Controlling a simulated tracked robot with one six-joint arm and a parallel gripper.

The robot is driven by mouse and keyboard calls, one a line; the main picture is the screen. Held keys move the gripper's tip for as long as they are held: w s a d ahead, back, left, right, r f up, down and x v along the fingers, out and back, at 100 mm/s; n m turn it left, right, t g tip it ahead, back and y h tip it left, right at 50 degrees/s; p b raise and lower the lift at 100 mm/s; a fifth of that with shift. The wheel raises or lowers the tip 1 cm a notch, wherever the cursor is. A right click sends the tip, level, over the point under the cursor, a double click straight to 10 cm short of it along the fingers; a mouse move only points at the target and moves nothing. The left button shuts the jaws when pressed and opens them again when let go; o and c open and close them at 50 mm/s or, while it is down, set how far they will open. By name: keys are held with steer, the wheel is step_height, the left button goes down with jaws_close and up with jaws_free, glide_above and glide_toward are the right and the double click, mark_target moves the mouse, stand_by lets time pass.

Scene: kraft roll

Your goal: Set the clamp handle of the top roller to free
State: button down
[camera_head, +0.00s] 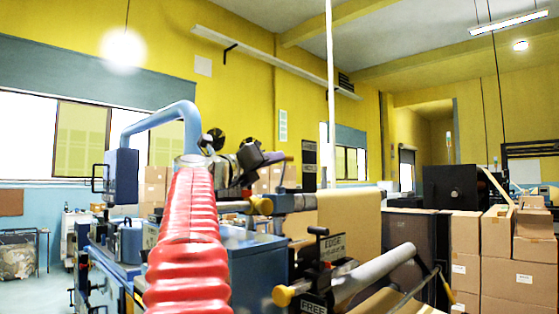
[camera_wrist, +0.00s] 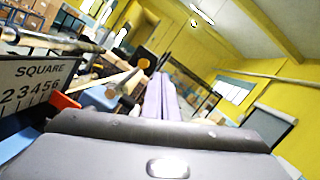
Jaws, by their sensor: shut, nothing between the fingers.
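My gripper (camera_wrist: 161,82) is shut and empty; its pale purple fingers lie together at the middle of the wrist view. In the head view my gripper (camera_head: 262,157) is small, beyond the end of my red-sleeved arm, near the upper roller (camera_head: 292,203) with its yellow end knob. My arm covers part of the machine there. A plate (camera_head: 332,245) marked "EDGE" stands lower, with a black handle-like piece at its top; "FREE" reads below it. I cannot tell which piece is the top roller's clamp handle. In the wrist view an orange-red piece (camera_wrist: 66,102) is left of the fingers, apart from them.
A white scale plate (camera_wrist: 35,85) marked "SQUARE" with numbers is close at left in the wrist view. A lower grey roller (camera_head: 375,272) with a yellow knob crosses the head view. Brown paper (camera_head: 350,217) hangs behind it. Stacked cartons (camera_head: 520,275) stand at right.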

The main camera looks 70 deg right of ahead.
steer(key=v, duration=0.4)
steer(key=shift+s+a+r, duration=0.25)
steer(key=shift+r, duration=0.1)
steer(key=shift+s, duration=0.1)
stand_by(0.4)
